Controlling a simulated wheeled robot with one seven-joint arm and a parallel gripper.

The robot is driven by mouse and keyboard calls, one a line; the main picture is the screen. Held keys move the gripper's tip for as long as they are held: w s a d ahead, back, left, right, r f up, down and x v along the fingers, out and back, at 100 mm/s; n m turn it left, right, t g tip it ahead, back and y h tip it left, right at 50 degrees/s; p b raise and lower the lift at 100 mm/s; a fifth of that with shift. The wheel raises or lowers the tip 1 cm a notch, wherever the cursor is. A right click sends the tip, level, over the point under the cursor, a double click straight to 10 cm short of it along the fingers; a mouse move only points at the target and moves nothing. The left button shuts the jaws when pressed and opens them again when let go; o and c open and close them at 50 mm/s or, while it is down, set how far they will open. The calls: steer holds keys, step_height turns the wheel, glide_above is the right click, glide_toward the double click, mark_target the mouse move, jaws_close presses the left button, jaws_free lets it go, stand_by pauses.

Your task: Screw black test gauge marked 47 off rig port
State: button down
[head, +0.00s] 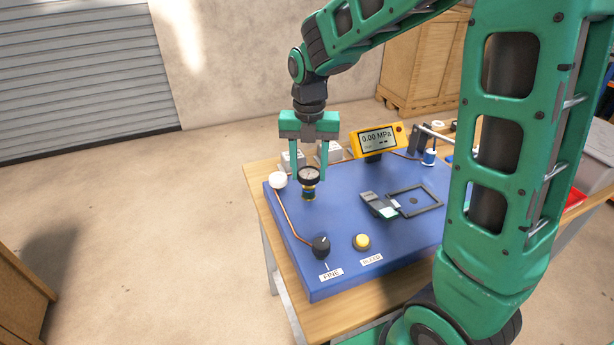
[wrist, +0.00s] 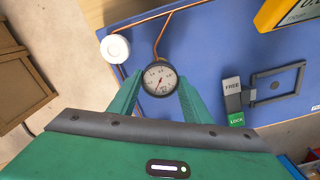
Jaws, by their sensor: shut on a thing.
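The black test gauge (head: 309,176) stands upright on a brass fitting (head: 309,194) at the left part of the blue rig board (head: 330,235). Its round white dial (wrist: 159,80) faces up in the wrist view; the number 47 is too small to read. My gripper (head: 309,174) points straight down from above, its two green fingers on either side of the gauge. It is shut on the gauge; the fingers also show in the wrist view (wrist: 158,92). The threads and the port under the gauge are hidden.
A white round cap (head: 278,180) stands close left of the gauge. A black FINE knob (head: 321,245) and a yellow BLEED button (head: 361,241) sit at the front. A FREE/LOCK slider (head: 378,205) and black frame (head: 414,200) lie to the right.

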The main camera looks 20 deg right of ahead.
steer(key=c, duration=0.9)
jaws_free()
steer(key=shift+w+d, duration=0.1)
steer(key=shift+w, duration=0.1)
